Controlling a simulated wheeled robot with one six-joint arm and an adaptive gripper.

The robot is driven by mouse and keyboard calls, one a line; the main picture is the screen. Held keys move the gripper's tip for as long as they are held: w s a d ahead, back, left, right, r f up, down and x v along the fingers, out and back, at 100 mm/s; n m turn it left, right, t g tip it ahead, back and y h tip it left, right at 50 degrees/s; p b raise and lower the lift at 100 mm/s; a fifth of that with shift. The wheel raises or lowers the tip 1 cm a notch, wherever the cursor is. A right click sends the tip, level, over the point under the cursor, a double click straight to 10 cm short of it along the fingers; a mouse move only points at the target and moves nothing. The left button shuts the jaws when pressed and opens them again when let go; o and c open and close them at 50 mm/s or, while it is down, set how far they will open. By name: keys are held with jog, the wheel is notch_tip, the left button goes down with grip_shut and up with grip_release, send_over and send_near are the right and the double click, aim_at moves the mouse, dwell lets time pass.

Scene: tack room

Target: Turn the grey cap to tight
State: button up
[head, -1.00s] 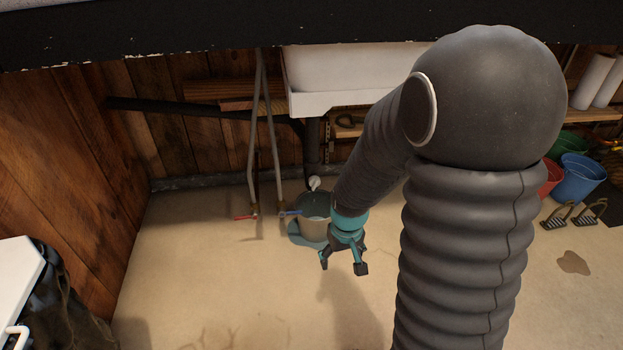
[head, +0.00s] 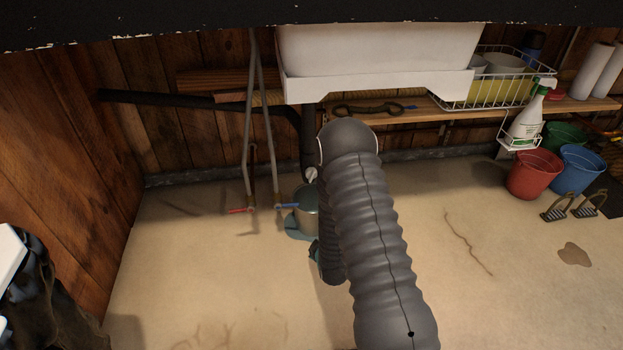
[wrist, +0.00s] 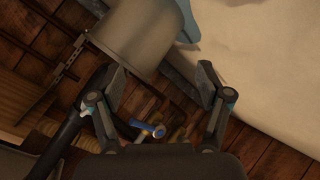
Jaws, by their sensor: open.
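A small pale grey piece, which looks like the cap (head: 311,174), shows at the lower end of the dark drain pipe (head: 308,140) under the white sink. Its turned position cannot be read at this size. I cannot pick it out in the wrist view. My gripper (wrist: 161,85) is open with nothing between its fingers in the wrist view. In the head view my arm hides most of it; only a bit of teal shows beside the bucket. The grey bucket (head: 307,212) stands on the floor below the cap and fills the upper left of the wrist view (wrist: 140,32).
The white sink (head: 375,60) overhangs this spot. Two hoses with a red tap (head: 239,211) and a blue tap (head: 286,206) stand left of the bucket. A blue-grey puddle (head: 297,229) lies at the bucket. Red (head: 534,174) and blue (head: 576,169) buckets are right. Floor in front is clear.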

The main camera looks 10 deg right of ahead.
jog(key=w+r+n+t, duration=0.2)
jog(key=w+r+t, duration=0.2)
jog(key=r, duration=0.2)
jog(key=n+t, duration=0.2)
jog(key=t, duration=0.1)
send_near(312, 178)
jog(key=w+b, duration=0.1)
jog(key=w, duration=0.9)
jog(key=shift+w, duration=0.35)
jog(key=c, duration=1.2)
